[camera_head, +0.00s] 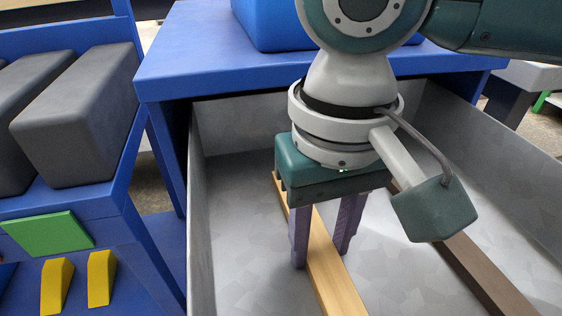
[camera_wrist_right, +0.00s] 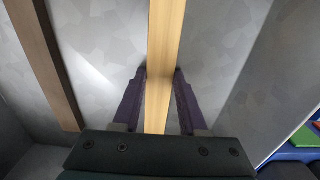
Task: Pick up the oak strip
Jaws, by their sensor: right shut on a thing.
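The oak strip (camera_head: 334,284) is a long, light yellow-brown board in the grey metal bin (camera_head: 202,230). My right gripper (camera_head: 321,258) points down over it, with one purple finger on each side. It is shut on the strip. In the right wrist view the oak strip (camera_wrist_right: 165,35) runs between the two fingertips of my right gripper (camera_wrist_right: 160,72). Whether the strip is clear of the bin floor I cannot tell. My left gripper is not in view.
A dark brown strip (camera_head: 485,272) lies in the bin to the right of the oak strip. A blue table (camera_head: 190,60) stands behind the bin. At the left, a blue rack holds grey blocks (camera_head: 80,120), a green plate (camera_head: 48,234) and yellow pieces (camera_head: 101,278).

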